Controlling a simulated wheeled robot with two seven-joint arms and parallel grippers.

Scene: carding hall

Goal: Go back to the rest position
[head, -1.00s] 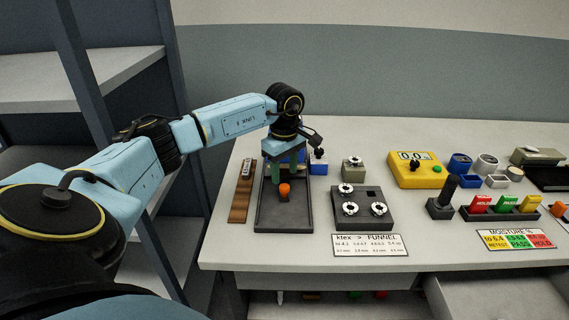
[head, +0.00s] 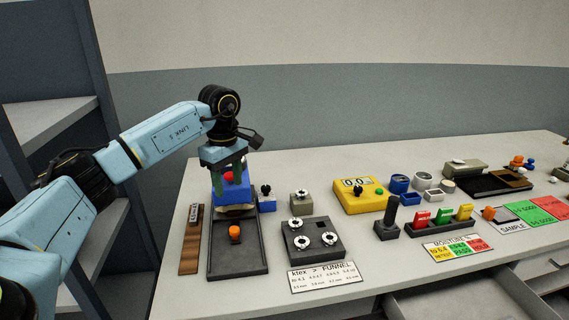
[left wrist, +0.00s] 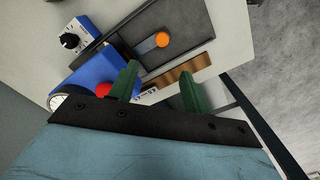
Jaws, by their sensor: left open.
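My left gripper (head: 229,182) is in the head view, at the end of the light blue arm from the left. It hangs over the back left of the table, by a blue device (head: 236,190) with a red knob (head: 229,177). In the left wrist view its two green fingers (left wrist: 159,90) stand apart with nothing between them. The blue device also shows there (left wrist: 95,72), partly behind one finger. Whether the fingers clear the device by much I cannot tell. My right gripper is in neither view.
A dark tray (head: 222,262) with an orange knob lies in front of the blue device, beside a wooden strip (head: 189,257). A dark block with white discs (head: 319,251) and a yellow meter (head: 350,202) stand to the right. A shelf rack (head: 85,175) stands left of the table.

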